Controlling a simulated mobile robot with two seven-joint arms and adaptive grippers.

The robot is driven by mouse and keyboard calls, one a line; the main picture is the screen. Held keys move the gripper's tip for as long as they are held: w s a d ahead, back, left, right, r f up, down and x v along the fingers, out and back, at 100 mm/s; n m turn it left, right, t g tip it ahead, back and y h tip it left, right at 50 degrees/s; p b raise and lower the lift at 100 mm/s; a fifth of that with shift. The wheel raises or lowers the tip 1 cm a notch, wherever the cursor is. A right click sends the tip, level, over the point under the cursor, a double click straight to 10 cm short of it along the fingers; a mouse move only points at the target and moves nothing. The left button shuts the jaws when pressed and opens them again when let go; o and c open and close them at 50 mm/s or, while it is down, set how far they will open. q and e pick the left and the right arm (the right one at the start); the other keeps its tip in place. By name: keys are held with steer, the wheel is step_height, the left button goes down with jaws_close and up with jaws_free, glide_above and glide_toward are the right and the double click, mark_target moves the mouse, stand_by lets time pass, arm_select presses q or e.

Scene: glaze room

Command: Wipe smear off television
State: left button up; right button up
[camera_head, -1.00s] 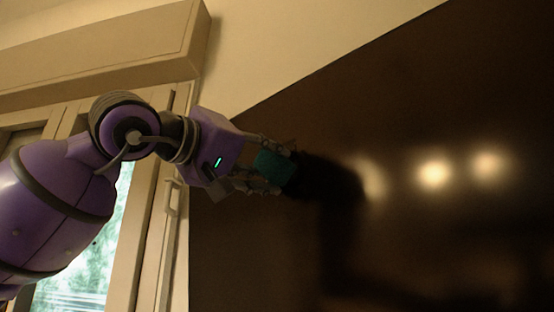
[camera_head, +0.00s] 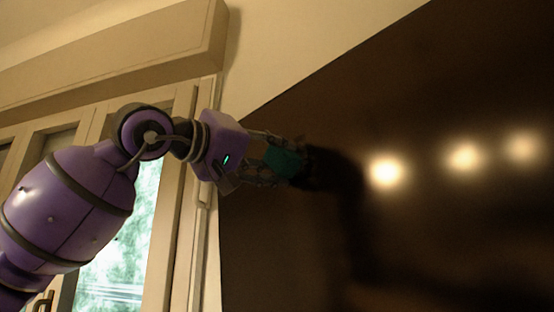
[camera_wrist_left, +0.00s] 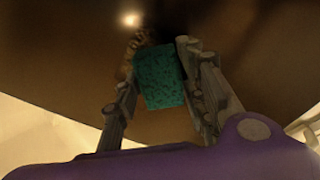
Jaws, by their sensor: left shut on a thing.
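The television (camera_head: 430,230) is a large dark glossy panel filling the right of the head view. It also spans the top of the left wrist view (camera_wrist_left: 60,60). My left gripper (camera_head: 284,162) is shut on a teal sponge (camera_head: 281,160), close to the screen near its left edge. The sponge sits between both fingers in the left wrist view (camera_wrist_left: 160,78). I cannot tell for sure if it touches the screen. A dark reflection of my arm lies on the screen; no smear can be made out. My right gripper is not in view.
A window (camera_head: 120,245) with a pale frame stands left of the television, behind my left arm. A beige boxed ledge (camera_head: 120,50) runs above it. Bright lamp reflections show on the screen. The screen to the right is clear.

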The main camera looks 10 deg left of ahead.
mark_target(341, 141)
arm_select(q)
steer(key=shift+s+d, duration=0.75)
steer(key=shift+d, duration=0.4)
steer(key=shift+s+d, duration=0.7)
steer(key=shift+d, duration=0.45)
steer(key=shift+s+d, duration=0.75)
steer(key=shift+d, duration=0.4)
steer(key=shift+s+d, duration=0.1)
steer(key=shift+s+d, duration=0.5)
steer(key=shift+d, duration=0.3)
steer(key=shift+s+d, duration=0.5)
steer(key=shift+d, duration=0.25)
steer(key=shift+w+a, duration=1.1)
steer(key=shift+a, duration=0.6)
steer(key=shift+w+a, duration=1.15)
steer(key=shift+a, duration=0.6)
steer(key=shift+w+a, duration=1.1)
steer(key=shift+a, duration=0.6)
steer(key=shift+s, duration=0.15)
steer(key=shift+v, duration=2.9)
